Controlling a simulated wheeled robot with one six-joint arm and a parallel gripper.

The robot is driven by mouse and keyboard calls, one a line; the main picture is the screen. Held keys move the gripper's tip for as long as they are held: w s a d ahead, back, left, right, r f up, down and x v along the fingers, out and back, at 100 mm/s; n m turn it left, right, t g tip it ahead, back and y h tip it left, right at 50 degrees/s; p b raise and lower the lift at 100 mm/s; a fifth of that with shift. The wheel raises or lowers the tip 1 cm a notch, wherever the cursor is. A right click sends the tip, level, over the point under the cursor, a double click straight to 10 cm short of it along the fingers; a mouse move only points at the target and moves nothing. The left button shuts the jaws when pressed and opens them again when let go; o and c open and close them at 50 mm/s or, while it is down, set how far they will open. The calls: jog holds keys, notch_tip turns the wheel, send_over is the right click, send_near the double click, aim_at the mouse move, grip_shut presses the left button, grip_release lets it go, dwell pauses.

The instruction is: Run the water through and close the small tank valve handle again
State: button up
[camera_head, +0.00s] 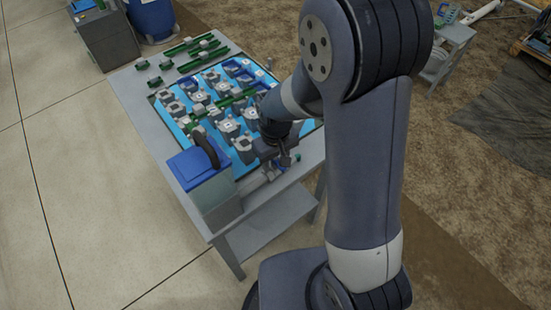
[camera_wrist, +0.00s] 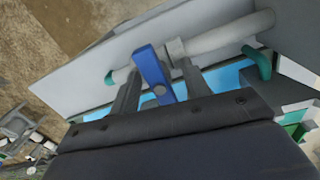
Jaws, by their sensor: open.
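In the wrist view a blue valve handle (camera_wrist: 149,66) sits on a light grey pipe (camera_wrist: 228,34) and appears to point across the pipe's line. My gripper (camera_wrist: 158,66) is open, with one finger on each side of the handle; I cannot tell whether either finger touches it. In the head view my gripper (camera_head: 279,153) is low at the table's near right edge, beside a grey small tank (camera_head: 216,199) with a blue lid (camera_head: 197,165). The handle is not clearly visible there. No running water can be made out.
The grey table (camera_head: 140,102) carries a blue panel crowded with grey and green fittings (camera_head: 228,128). Green bars (camera_head: 188,45) lie at its back. A blue barrel (camera_head: 152,18) and a grey cabinet (camera_head: 107,38) stand behind. The floor left of the table is clear.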

notch_tip(320, 180, up, 10)
jog(key=p, duration=0.7)
jog(key=shift+r+p, duration=0.1)
jog(key=shift+p, duration=0.2)
